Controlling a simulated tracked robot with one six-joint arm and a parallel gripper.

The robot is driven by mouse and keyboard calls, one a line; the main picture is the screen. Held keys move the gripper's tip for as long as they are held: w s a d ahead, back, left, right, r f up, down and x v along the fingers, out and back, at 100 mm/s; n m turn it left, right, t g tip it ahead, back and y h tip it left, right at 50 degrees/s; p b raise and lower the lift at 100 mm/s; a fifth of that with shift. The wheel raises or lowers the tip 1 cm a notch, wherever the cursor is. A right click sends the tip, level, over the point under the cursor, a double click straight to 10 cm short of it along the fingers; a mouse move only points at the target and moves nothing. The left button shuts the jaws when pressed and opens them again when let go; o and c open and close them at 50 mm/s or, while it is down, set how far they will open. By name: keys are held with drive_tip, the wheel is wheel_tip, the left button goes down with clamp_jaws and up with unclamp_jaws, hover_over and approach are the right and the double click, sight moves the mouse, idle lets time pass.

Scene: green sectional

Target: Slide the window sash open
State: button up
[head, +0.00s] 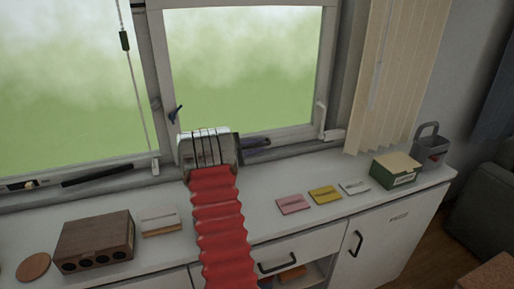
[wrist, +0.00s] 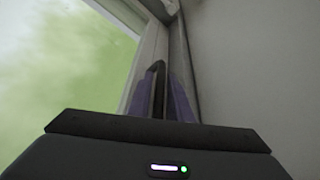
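The window sash (head: 328,50) is a pale frame around a pane with blurred green outside. A white upright handle (head: 320,116) stands at the lower part of its right side. A small dark blue lever (head: 175,113) is on its left side. My gripper (head: 268,143) is in front of the sash's bottom rail, left of the white handle and apart from it, pointing right. In the wrist view its purple fingers (wrist: 161,95) stand apart, with a dark upright shape between them that I cannot identify. The sash frame (wrist: 150,50) runs upward beyond them.
The white counter (head: 260,225) below the window holds a brown box (head: 95,240), pink (head: 293,204) and yellow (head: 325,195) pads, a green box (head: 396,170) and a grey caddy (head: 430,147). Vertical blinds (head: 393,75) hang at the right. A cord (head: 137,90) hangs at the left.

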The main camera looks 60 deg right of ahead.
drive_tip(key=shift+c, duration=0.6)
clamp_jaws()
drive_tip(key=shift+f, duration=0.1)
drive_tip(key=shift+a, duration=0.15)
